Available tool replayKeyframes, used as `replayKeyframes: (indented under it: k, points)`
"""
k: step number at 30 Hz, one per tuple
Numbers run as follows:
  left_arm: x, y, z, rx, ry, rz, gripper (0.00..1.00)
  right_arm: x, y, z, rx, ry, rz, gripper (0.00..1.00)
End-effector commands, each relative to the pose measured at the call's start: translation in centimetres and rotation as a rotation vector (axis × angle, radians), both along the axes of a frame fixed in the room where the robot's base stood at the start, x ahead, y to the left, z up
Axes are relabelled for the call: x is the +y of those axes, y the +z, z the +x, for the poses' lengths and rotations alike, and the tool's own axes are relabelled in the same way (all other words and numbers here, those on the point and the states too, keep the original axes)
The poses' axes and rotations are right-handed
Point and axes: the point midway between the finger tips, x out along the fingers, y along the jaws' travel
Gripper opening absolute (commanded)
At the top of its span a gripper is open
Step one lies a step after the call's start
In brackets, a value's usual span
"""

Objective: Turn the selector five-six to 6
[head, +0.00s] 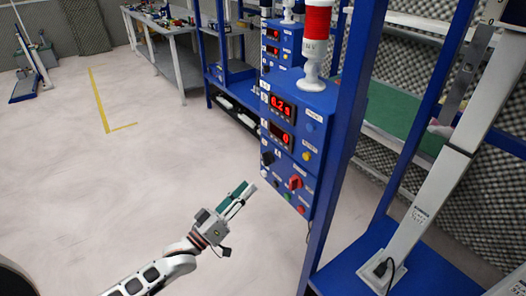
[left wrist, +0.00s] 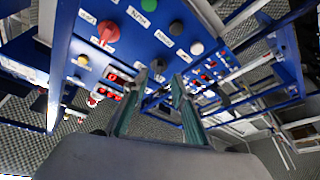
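A blue control panel (head: 285,150) stands at centre right in the head view. It carries a red rotary knob (head: 295,182) and a black knob (head: 267,158). The red knob (left wrist: 108,32) shows at upper left in the left wrist view. A dark round knob (left wrist: 158,66) appears there between my fingertips. The labels are too small to read, so I cannot tell which knob is selector five-six or its setting. My left gripper (head: 242,192) is just left of the panel, its fingers apart and empty. These fingers (left wrist: 160,80) also show in the wrist view. My right gripper is out of view.
Red digital displays (head: 282,107) sit above the knobs, and a red-and-white signal lamp (head: 316,40) stands on top. A blue frame post (head: 343,130) rises just right of the panel. The floor (head: 130,180) to the left is open.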

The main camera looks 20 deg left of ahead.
Motion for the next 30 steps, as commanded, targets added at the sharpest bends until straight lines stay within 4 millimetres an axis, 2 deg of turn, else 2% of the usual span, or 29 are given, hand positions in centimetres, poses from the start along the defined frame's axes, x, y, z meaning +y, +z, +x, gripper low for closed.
replayKeyframes:
  k: [5, 13, 21, 30]
  points:
    - [0.4, 1.4, 1.1, -0.026, -0.016, -0.044, 0.26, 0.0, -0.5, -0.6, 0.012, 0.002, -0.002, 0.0]
    - [-1.1, 2.7, 4.2, -0.03, -0.016, -0.045, 0.26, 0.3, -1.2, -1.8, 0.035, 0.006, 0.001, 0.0]
    - [-2.4, 3.7, 6.9, -0.027, -0.016, -0.043, 0.26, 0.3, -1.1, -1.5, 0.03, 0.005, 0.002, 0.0]
    - [-2.7, 3.8, 7.4, -0.025, -0.016, -0.042, 0.26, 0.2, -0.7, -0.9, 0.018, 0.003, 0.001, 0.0]
